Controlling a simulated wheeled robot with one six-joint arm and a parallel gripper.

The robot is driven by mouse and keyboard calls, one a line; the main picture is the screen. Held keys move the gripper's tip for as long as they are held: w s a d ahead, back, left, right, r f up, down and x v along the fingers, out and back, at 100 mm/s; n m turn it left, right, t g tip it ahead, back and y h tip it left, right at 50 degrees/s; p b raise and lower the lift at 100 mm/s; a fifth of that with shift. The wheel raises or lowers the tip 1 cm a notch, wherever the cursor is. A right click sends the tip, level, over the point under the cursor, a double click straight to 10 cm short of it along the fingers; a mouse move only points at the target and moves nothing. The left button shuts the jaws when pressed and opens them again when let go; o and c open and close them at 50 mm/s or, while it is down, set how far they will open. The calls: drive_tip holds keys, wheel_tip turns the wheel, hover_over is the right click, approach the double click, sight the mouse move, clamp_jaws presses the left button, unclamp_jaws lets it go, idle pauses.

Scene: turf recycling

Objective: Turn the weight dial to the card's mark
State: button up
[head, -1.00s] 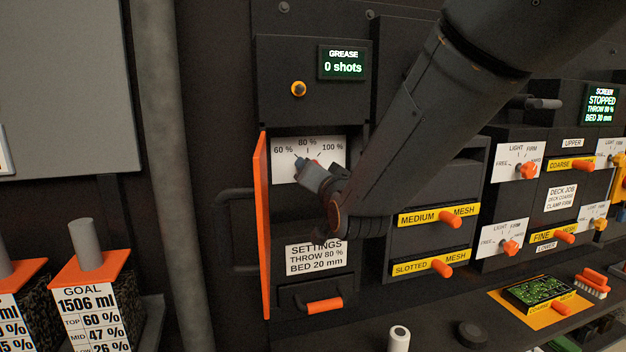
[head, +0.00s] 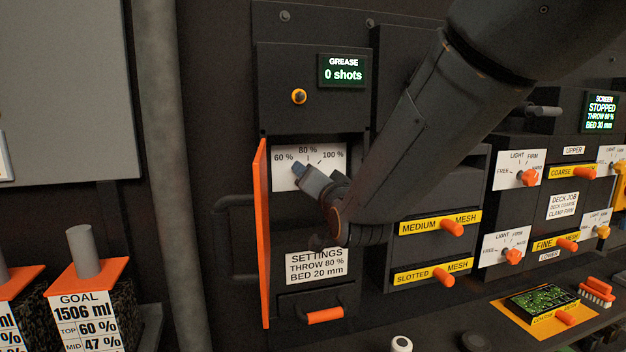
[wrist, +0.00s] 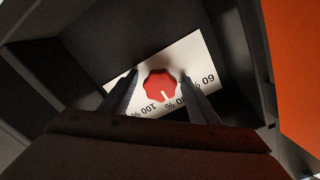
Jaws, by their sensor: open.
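The red dial knob (wrist: 160,86) sits on a white scale plate (head: 285,180) inside an open cabinet. The plate is marked 60 %, 80 % and 100 %. In the wrist view, where the scale appears upside down, the knob's white pointer faces down toward the 80 % and 100 % side; its exact reading is unclear. My open gripper (wrist: 160,87) has one finger on each side of the knob, with small gaps visible. In the head view my gripper (head: 300,172) hides the knob. The settings card (head: 316,266) below reads THROW 80 %, BED 20 mm.
An orange door (head: 262,235) stands open left of the plate, close to my gripper. Dark cabinet walls surround the dial. A grease display (head: 342,70) reads 0 shots above. Yellow-labelled mesh drawers (head: 432,272) are at right, and an orange handle (head: 325,315) is below.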

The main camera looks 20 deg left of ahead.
drive_tip(key=b+v, duration=0.2)
drive_tip(key=v, duration=0.6)
drive_tip(key=shift+w, duration=0.1)
